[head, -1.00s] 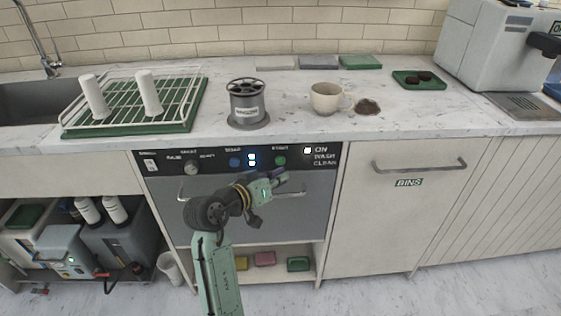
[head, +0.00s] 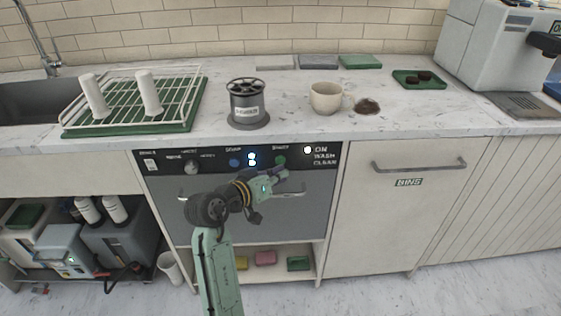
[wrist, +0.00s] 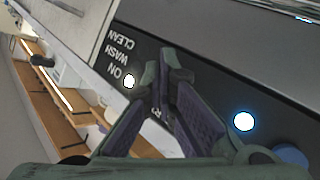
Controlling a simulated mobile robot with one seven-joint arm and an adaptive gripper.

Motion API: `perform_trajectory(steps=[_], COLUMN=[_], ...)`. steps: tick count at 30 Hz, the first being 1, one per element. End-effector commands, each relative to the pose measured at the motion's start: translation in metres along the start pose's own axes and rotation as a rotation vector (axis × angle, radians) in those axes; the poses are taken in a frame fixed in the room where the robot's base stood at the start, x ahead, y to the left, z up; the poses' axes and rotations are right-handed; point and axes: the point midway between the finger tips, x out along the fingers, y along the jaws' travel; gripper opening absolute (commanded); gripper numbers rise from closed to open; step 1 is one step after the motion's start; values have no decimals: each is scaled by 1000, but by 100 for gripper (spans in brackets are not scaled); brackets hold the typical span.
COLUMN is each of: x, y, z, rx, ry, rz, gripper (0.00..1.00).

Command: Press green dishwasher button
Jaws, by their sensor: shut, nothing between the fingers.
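The green button (head: 280,160) is on the black control panel (head: 215,168) of the dishwasher, right of the lit display (head: 252,159) and the blue button (head: 235,162). My gripper (head: 285,174) is shut and empty, just below and in front of the green button in the head view. In the wrist view, the shut fingertips (wrist: 167,68) lie over the panel between the ON light (wrist: 129,81) and the lit display (wrist: 243,121). The green button is not visible there, apparently behind the fingers. I cannot tell whether the fingers touch the panel.
The dishwasher's bar handle (head: 183,197) runs below the panel, behind my arm. The counter (head: 215,85) overhangs above, holding a dish rack (head: 185,118), a labelled grinder-like canister (head: 248,104) and a cup (head: 325,98). The bins door (head: 400,230) is at the right.

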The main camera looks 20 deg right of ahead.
Motion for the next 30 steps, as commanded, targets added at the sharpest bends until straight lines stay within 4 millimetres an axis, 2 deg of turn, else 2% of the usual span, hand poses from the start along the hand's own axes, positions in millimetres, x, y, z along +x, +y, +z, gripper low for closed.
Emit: perform_trajectory(steps=[30], x=[6], y=[-4], z=[-4], rx=[0], ry=[0], rz=[0], gripper=[0])
